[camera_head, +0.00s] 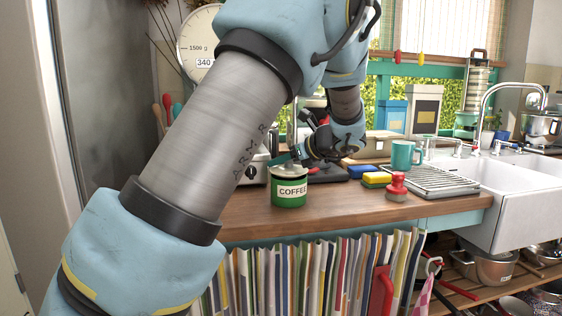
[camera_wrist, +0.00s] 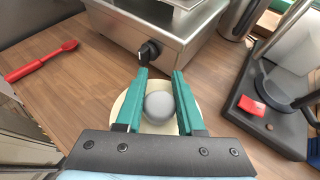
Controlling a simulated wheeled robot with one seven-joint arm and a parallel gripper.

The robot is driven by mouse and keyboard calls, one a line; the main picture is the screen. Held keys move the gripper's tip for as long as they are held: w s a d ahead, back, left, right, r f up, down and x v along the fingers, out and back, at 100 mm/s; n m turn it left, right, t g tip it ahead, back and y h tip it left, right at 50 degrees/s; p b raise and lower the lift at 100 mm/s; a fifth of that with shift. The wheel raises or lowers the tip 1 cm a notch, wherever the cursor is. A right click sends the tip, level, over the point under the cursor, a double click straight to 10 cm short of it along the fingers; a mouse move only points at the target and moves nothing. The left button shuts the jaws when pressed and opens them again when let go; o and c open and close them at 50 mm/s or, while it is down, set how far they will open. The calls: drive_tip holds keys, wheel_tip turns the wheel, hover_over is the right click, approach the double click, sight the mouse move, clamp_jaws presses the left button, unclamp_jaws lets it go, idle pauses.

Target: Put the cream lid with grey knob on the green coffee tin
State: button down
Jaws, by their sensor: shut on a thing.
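The green coffee tin (camera_head: 289,192) stands upright on the wooden counter, its white COFFEE label facing me. The cream lid (camera_head: 289,171) is level at the tin's top; I cannot tell whether it rests on the rim or hangs just above it. In the wrist view the lid (camera_wrist: 121,102) shows as a pale disc around its round grey knob (camera_wrist: 159,106). My gripper (camera_wrist: 160,76) has its teal fingers on both sides of the knob and is shut on it. The wrist view hides the tin under the lid.
A red spoon (camera_wrist: 42,60) lies left in the wrist view, and a dark appliance (camera_wrist: 275,125) stands right. A red-handled brush (camera_head: 397,187), sponges (camera_head: 377,179) and a teal mug (camera_head: 402,155) are to the right.

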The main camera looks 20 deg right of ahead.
drive_tip(key=shift+f, duration=0.65)
drive_tip(key=shift+c, duration=2.2)
unclamp_jaws()
drive_tip(key=shift+s, duration=0.1)
drive_tip(key=b+v, duration=0.1)
drive_tip(key=v, duration=0.9)
drive_tip(key=shift+s+d+b, duration=0.2)
drive_tip(key=shift+s+b, duration=0.05)
drive_tip(key=shift+b, duration=0.05)
drive_tip(key=shift+r, duration=0.1)
